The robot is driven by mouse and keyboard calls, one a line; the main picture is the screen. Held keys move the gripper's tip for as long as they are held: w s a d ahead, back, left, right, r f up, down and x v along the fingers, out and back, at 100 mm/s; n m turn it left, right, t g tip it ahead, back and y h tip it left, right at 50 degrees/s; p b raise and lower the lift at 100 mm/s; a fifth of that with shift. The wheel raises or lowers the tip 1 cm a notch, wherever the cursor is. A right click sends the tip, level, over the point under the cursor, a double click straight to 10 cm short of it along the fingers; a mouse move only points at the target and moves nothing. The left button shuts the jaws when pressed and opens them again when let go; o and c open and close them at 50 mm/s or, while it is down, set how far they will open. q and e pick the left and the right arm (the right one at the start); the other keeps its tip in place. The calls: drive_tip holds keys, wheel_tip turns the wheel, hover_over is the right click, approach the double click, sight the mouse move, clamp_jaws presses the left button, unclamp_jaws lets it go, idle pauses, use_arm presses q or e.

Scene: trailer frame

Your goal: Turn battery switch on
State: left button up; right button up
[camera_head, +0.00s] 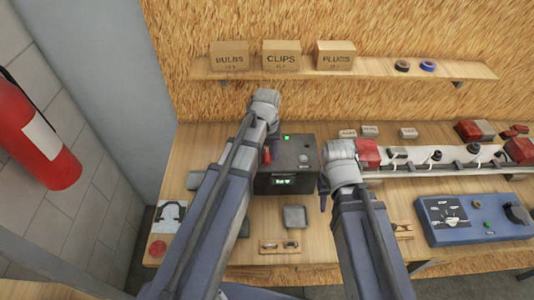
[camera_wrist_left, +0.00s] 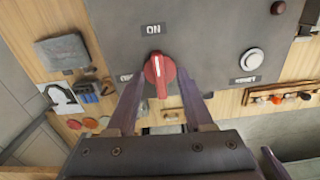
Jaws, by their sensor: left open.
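The battery box (camera_head: 291,158) is a dark grey box on the bench, with a green lit lamp and a green lit display on its front. Its red switch knob (camera_head: 267,156) sits on the left of the top. In the left wrist view the red knob (camera_wrist_left: 157,73) has its white line pointing up toward the ON label (camera_wrist_left: 153,29). My left gripper (camera_wrist_left: 160,80) is open, with one finger on each side of the knob's lower part; I cannot tell if they touch it. My right gripper (camera_head: 323,194) is just right of the box, mostly hidden by its wrist.
A white round button (camera_wrist_left: 253,60) is on the box's right side. A blue tester panel (camera_head: 470,218) and a light bar (camera_head: 450,158) with red lamps lie to the right. A shelf (camera_head: 375,72) with cartons is behind. A red extinguisher (camera_head: 35,140) hangs at left.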

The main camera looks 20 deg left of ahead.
use_arm(q)
drive_tip(key=shift+r+p, duration=2.9)
drive_tip(key=shift+r, duration=0.1)
